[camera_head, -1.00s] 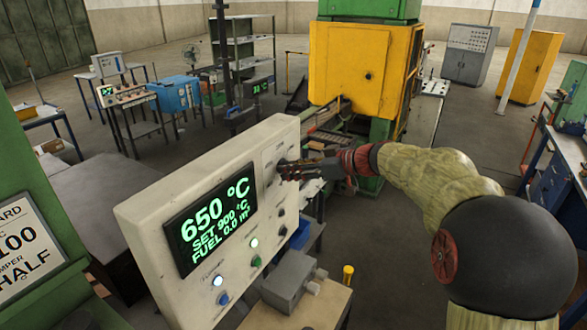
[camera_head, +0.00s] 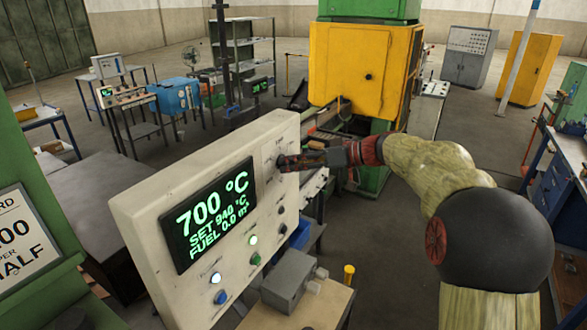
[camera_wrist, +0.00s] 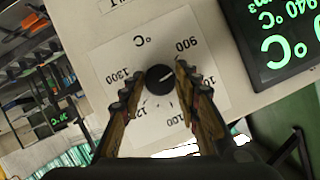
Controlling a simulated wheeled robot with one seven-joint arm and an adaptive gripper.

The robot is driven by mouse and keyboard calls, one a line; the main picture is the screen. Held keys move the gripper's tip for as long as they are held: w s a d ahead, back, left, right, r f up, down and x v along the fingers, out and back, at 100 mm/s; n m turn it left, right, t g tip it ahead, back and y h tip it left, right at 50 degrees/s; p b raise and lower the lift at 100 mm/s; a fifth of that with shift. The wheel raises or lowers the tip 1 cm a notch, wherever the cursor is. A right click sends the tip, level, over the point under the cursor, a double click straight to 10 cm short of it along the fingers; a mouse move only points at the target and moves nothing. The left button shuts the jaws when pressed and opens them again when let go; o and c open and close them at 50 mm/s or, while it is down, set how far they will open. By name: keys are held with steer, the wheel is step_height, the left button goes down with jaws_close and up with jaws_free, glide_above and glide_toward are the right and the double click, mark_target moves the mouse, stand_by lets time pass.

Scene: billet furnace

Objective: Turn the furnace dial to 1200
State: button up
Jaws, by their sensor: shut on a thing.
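The furnace dial (camera_wrist: 159,80) is a round black knob on a white scale plate (camera_wrist: 120,52) in the wrist view. Its numbers appear upside down, with 900 at right and 1300 at left; lower ones are partly covered by my fingers. A pale mark on the knob points up and right, toward the 900 side. My gripper (camera_wrist: 158,84) is shut on the dial, one finger on each side. In the head view my gripper (camera_head: 286,162) reaches the panel's upper right and hides most of the dial. The display (camera_head: 214,213) reads 700 °C, SET 940 °C, FUEL 0.0.
The pale control panel (camera_head: 141,212) carries lit buttons and small knobs below the dial. A grey box (camera_head: 288,291) and a yellow cylinder (camera_head: 348,274) are on the bench in front. The yellow furnace housing (camera_head: 358,66) stands behind my arm.

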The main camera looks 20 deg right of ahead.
steer(key=m+y, duration=0.1)
steer(key=m, duration=0.1)
steer(key=shift+w+d+m+g+b, duration=0.1)
steer(key=shift+m+g+b, duration=0.2)
steer(key=shift+g, duration=0.1)
steer(key=m+y, duration=0.2)
steer(key=shift+f+m+g, duration=0.1)
steer(key=shift+m+g, duration=0.3)
steer(key=m+y+p, duration=0.1)
steer(key=m, duration=0.2)
steer(key=m+y+p, duration=0.1)
steer(key=m+y, duration=0.1)
steer(key=m, duration=0.2)
steer(key=shift+f+t+p, duration=0.15)
steer(key=shift+t+p, duration=0.2)
steer(key=shift+t, duration=0.05)
steer(key=shift+s+a+f+m+t+h+p, duration=0.2)
steer(key=shift+m+t+p, duration=1.3)
steer(key=shift+m, duration=1.9)
steer(key=shift+w+d+f+m+t+h+p, duration=0.1)
steer(key=shift+m+t+h+p, duration=0.15)
steer(key=shift+m+t+p, duration=2.2)
steer(key=shift+s+a+f+m+t+h+p, duration=0.2)
steer(key=shift+m+p, duration=0.45)
steer(key=shift+m, duration=3.7)
steer(key=shift+w+d+r, duration=0.1)
